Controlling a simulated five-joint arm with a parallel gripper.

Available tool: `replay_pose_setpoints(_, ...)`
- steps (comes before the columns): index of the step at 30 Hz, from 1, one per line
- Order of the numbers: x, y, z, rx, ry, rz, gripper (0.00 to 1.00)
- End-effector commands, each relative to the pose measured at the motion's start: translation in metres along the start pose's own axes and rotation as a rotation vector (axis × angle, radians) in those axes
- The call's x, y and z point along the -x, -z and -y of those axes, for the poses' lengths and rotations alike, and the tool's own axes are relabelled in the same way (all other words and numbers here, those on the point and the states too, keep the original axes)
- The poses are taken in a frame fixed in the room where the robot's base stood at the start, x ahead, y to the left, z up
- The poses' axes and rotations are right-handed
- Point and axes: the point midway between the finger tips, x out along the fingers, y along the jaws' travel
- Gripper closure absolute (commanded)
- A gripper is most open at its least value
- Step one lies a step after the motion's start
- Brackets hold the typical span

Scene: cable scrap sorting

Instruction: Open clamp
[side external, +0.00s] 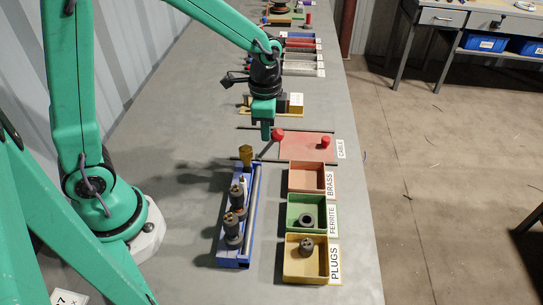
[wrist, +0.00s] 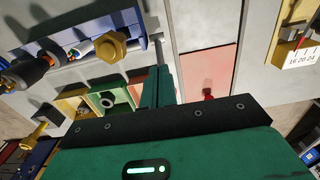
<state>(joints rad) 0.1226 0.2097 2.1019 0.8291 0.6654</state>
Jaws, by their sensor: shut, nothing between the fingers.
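The clamp is a long blue fixture (side external: 229,240) on the bench, holding a cable piece with dark cylindrical parts (side external: 234,226). A brass hex part (side external: 245,153) sits at its far end and shows large in the wrist view (wrist: 110,46). A thin lever with a red ball (side external: 277,134) slants up from near that end. My gripper (side external: 266,138) is shut and empty, pointing down just left of the red ball; whether they touch I cannot tell. Its green fingers (wrist: 157,88) show in the wrist view, where the lever cannot be made out.
Right of the clamp stand a BRASS bin (side external: 306,164), a FERRITE bin (side external: 291,213) with a dark ring, and a PLUGS bin (side external: 291,275) with a dark plug. A red CABLE panel (side external: 300,150) with a red knob (side external: 325,142) lies beyond. Bare bench lies left of the clamp.

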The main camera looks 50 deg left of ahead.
Motion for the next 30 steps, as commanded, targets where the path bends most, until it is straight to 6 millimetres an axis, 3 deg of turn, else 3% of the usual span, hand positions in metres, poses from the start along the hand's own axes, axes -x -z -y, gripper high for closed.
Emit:
replay_pose_setpoints(17,0.002,-0.009,0.001,0.003,0.000,0.000,1.00)
replay_pose_setpoints(30,0.034,-0.009,0.001,0.003,0.001,-0.002,1.00)
